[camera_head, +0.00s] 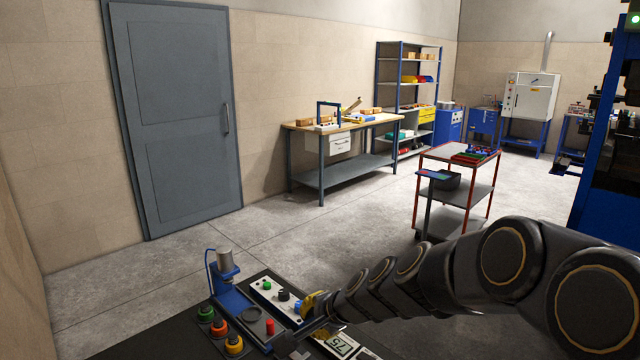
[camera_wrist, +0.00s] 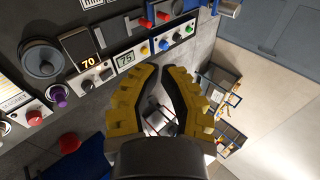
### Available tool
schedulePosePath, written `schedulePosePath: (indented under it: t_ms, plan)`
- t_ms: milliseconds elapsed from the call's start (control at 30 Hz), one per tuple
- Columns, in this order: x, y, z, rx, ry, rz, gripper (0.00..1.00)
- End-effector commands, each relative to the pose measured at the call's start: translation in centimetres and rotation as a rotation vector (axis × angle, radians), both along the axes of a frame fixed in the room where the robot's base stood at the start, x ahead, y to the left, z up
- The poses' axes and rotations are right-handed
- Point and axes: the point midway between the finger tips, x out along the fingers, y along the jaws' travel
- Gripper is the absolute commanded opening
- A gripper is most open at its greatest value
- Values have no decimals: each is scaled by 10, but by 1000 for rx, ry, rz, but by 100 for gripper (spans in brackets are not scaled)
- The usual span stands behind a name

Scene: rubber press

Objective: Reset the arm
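My arm (camera_head: 430,280) reaches in from the right in the head view, low over the front control panel. Its yellow-tipped gripper (camera_head: 312,304) is at the panel's near part, partly hidden by the arm. In the wrist view the gripper (camera_wrist: 161,70) shows two yellow fingers with dark inner sides. Their tips are close together with only a thin gap at most. Nothing shows held between them. Whether they meet is not clear. Beyond the tips lie a green display reading 75 (camera_wrist: 126,60) and a white button strip (camera_wrist: 172,39).
A red-framed cart (camera_head: 484,155), a workbench (camera_head: 330,180) and a blue machine (camera_head: 605,190) stand farther off. The floor between is clear.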

Motion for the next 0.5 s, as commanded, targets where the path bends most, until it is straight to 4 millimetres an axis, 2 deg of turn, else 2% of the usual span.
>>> schedulePosePath:
  t_ms: [33,167,300,400,500]
  plan:
    - [-30,2,10,-64,3,126,0]
    - [-113,-7,14,-245,65,438,0]
    - [-201,-42,10,-436,186,706,0]
    - [-253,-70,8,-535,288,834,0]
    - [-292,-93,7,-592,380,918,0]
